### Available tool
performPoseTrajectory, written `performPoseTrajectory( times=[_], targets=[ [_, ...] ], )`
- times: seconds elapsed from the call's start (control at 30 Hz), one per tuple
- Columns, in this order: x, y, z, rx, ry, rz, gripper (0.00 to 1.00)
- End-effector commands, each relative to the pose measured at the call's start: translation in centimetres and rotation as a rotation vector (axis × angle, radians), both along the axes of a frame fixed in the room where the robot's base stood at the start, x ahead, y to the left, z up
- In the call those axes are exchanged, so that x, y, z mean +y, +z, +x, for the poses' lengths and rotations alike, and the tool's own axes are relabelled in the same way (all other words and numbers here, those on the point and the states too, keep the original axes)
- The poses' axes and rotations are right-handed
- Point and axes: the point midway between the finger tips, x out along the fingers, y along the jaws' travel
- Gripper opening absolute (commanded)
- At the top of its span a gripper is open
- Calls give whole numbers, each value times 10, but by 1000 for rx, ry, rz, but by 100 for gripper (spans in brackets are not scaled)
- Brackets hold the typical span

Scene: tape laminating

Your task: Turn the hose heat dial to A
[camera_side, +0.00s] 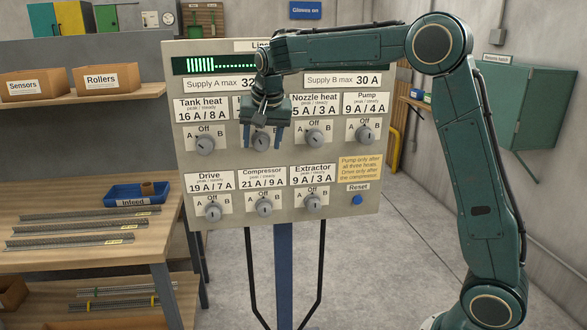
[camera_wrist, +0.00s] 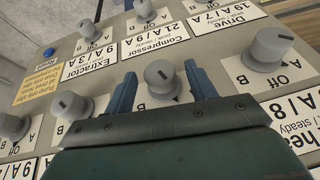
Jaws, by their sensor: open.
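The hose heat dial (camera_side: 261,142) is a grey knob in the upper row of the panel, between the tank heat dial (camera_side: 205,145) and the nozzle heat dial (camera_side: 315,138). My gripper (camera_side: 263,136) is in front of it and hides its label. In the wrist view, which shows the panel upside down, the hose heat dial (camera_wrist: 160,78) sits between the two blue fingers of my gripper (camera_wrist: 162,84). The fingers are open, with a gap on each side of the knob. I cannot clearly tell where its pointer stands.
The tank heat pointer looks turned toward A. Below are the drive (camera_side: 213,211), compressor (camera_side: 264,207) and extractor (camera_side: 313,204) dials and a blue reset button (camera_side: 357,200). The pump dial (camera_side: 365,134) is at right. The display (camera_side: 220,65) shows lit bars at left.

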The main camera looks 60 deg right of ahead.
Motion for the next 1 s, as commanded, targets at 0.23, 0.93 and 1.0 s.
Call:
performPoseTrajectory(
  times=[0.23, 0.93, 1.0],
  targets=[
    [3, 12, -5, -38, 0, 39, 56],
    [21, 101, -41, -37, 2, 38, 56],
    [21, 107, -44, -34, 0, 37, 56]
  ],
)
